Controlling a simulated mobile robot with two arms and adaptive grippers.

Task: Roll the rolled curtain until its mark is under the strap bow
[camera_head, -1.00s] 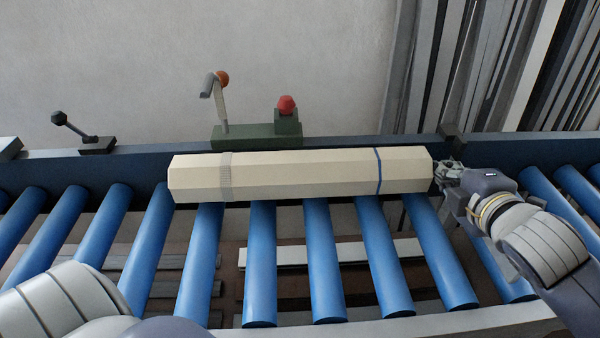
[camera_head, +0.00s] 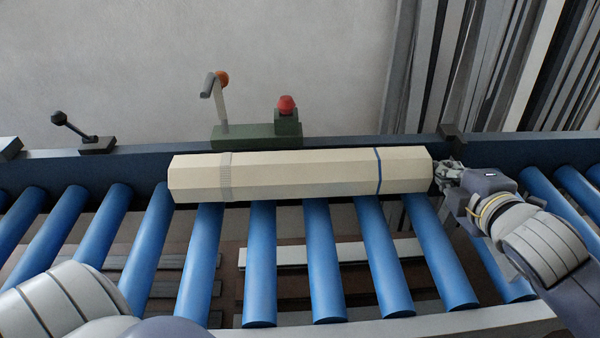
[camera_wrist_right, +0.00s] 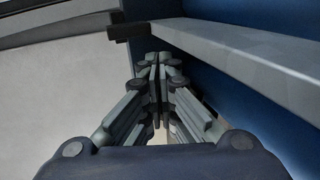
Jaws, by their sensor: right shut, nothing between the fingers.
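The cream rolled curtain (camera_head: 300,172) lies across the blue rollers, against the back rail. A grey woven band (camera_head: 225,176) wraps it near its left end and a thin blue band (camera_head: 378,170) near its right end. Above its left part stands a bow-like strap lever (camera_head: 219,100) with an orange knob on a green base. My right gripper (camera_head: 441,170) is at the curtain's right end, close to or touching it; its fingers are shut and empty. The right wrist view shows the fingertips (camera_wrist_right: 160,62) together. Of my left arm, only a link shows; its gripper is out of view.
The green base (camera_head: 262,132) carries a red knob (camera_head: 287,104) at its right. A black-knobbed lever (camera_head: 72,128) stands on the rail (camera_head: 130,165) at left. Blue rollers (camera_head: 325,260) run across the front, with slats below. Upright profiles stand at back right.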

